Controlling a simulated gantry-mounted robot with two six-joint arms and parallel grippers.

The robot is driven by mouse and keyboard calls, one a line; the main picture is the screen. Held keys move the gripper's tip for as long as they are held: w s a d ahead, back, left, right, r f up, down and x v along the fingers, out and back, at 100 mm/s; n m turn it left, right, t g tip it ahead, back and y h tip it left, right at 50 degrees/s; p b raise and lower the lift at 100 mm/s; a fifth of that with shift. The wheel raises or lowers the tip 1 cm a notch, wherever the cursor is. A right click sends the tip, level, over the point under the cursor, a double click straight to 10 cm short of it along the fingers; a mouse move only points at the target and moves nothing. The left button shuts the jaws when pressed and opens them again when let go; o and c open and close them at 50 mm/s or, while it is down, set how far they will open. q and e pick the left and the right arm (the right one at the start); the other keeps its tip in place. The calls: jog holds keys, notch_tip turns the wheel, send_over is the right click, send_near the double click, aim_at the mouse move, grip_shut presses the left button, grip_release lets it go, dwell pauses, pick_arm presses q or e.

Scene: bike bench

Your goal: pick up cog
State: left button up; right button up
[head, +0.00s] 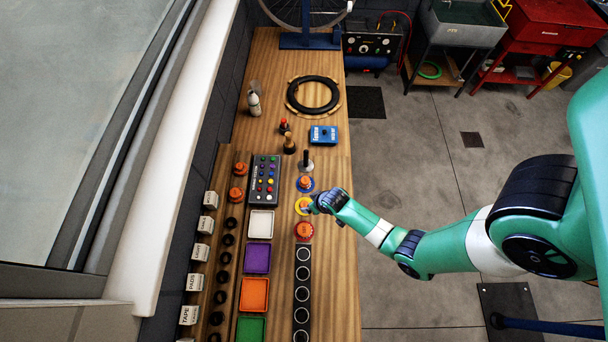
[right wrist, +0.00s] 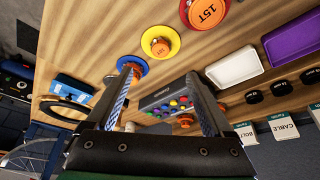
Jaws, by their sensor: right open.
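Several orange cogs stand in a row on the wooden bench. The largest, marked 15T (right wrist: 205,12), is also in the head view (head: 304,231). A smaller orange cog (right wrist: 160,46) sits on a yellow disc (right wrist: 172,36), which shows beside my gripper in the head view (head: 301,206). Another orange cog (head: 305,183) sits on a blue disc; in the right wrist view the blue disc (right wrist: 132,58) is partly behind a finger. My right gripper (right wrist: 163,73) is open and empty, just right of the yellow disc in the head view (head: 315,208). My left gripper is not in view.
A button panel (head: 265,180) lies left of the cogs. White (head: 261,224), purple (head: 257,258), orange and green trays run down the bench. A black post (head: 307,160), a blue box (head: 323,135) and a black tyre ring (head: 313,94) are farther back. A ringed black strip (head: 302,275) lies in front.

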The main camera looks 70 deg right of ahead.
jog(key=b, duration=0.6)
send_over(304, 204)
jog(key=s+a, duration=0.1)
jog(key=s, duration=0.1)
notch_tip(304, 204, down, 6)
jog(key=shift+a+f, duration=0.15)
jog(key=shift+f, duration=0.05)
jog(key=b+x, duration=0.2)
jog(key=x, duration=0.2)
jog(key=shift+s+b, duration=0.1)
jog(key=shift+b, duration=0.25)
jog(key=shift+f, duration=0.25)
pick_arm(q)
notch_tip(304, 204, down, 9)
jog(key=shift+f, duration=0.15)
pick_arm(e)
jog(key=shift+c, duration=0.2)
grip_shut()
pick_arm(q)
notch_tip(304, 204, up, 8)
jog(key=p, duration=0.8)
pick_arm(e)
notch_tip(304, 204, up, 10)
